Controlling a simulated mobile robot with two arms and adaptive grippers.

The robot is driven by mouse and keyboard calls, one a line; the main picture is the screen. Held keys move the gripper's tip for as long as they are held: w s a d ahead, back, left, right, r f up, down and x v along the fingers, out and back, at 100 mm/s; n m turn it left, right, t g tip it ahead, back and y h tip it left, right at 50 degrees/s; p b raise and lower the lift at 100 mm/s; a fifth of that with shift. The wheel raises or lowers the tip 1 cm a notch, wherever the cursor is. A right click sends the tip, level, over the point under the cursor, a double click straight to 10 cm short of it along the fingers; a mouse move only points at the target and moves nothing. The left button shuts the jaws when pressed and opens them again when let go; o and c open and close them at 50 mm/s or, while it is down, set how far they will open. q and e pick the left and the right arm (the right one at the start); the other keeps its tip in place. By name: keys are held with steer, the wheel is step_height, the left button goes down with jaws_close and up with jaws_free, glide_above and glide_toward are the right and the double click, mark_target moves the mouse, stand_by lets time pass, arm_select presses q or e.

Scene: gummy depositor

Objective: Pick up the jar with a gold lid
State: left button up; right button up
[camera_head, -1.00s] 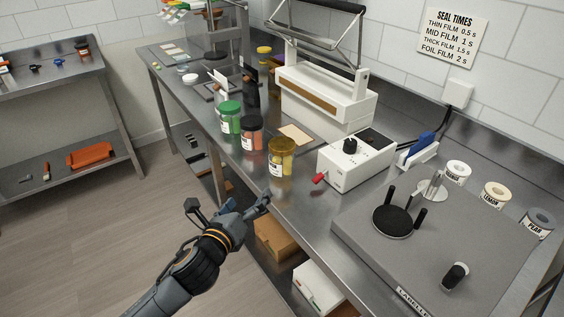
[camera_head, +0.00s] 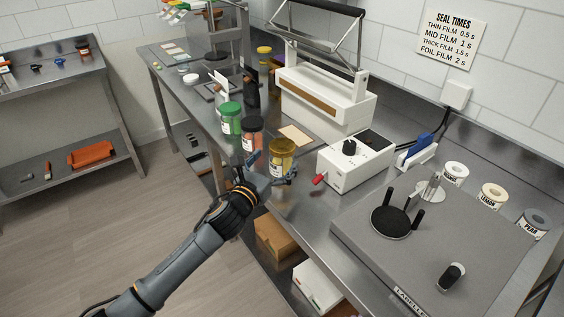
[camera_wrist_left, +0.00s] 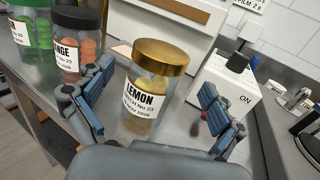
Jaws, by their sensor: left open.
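The jar with a gold lid (camera_head: 281,158) stands upright on the steel bench, at the near end of a row of jars. In the left wrist view the gold-lidded jar (camera_wrist_left: 150,88) is clear, with a label reading LEMON and yellow contents. My left gripper (camera_head: 272,170) is open at the jar. In the left wrist view the fingers of my left gripper (camera_wrist_left: 152,115) are spread with the jar between and slightly beyond them, a gap showing on the right side. My right gripper is not in view.
An orange jar with a dark lid (camera_head: 251,133) and a green-lidded jar (camera_head: 230,118) stand just left of the lemon jar. A white control box with a red lever (camera_head: 355,160) stands to the right. A white sealer (camera_head: 325,100) is behind.

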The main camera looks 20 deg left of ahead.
arm_select(q)
steer(key=w, duration=0.4)
steer(key=shift+w+d+f+p, duration=0.2)
steer(key=shift+d+p, duration=0.1)
steer(key=shift+p, duration=0.05)
steer(key=c, duration=1.3)
